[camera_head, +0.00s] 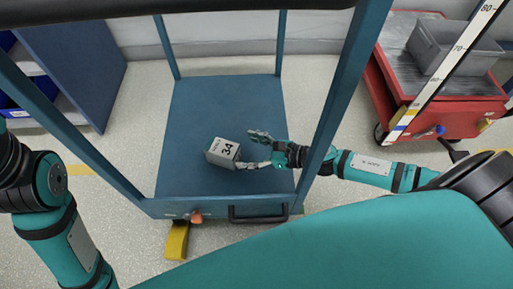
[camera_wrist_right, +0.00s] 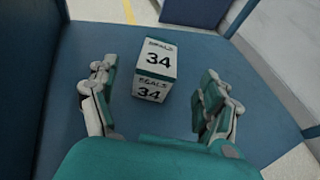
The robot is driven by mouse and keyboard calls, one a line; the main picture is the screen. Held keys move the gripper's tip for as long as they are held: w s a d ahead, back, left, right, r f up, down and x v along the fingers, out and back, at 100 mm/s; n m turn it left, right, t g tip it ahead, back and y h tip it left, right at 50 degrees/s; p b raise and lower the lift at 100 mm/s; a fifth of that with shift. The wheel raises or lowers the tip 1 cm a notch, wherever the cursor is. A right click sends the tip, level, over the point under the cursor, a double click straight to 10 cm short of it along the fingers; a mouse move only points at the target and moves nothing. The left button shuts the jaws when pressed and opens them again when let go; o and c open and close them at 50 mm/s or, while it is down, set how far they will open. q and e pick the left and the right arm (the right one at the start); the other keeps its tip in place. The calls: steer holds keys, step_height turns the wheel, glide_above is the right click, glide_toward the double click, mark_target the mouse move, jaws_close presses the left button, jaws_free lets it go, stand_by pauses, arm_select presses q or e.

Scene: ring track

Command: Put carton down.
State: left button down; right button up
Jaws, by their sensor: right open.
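A small white carton (camera_head: 223,152) marked 34 rests on the blue deck of a blue framed cart (camera_head: 190,110), near the deck's front middle.
Blue posts (camera_head: 345,85) and a dark top bar frame the cart. A black handle (camera_head: 258,213) and a yellow block (camera_head: 177,240) are at its front. A red cart (camera_head: 450,118) with a grey bin (camera_head: 455,45) stands right. The deck's back is clear.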

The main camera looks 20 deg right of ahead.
steer(key=shift+v, duration=1.2)
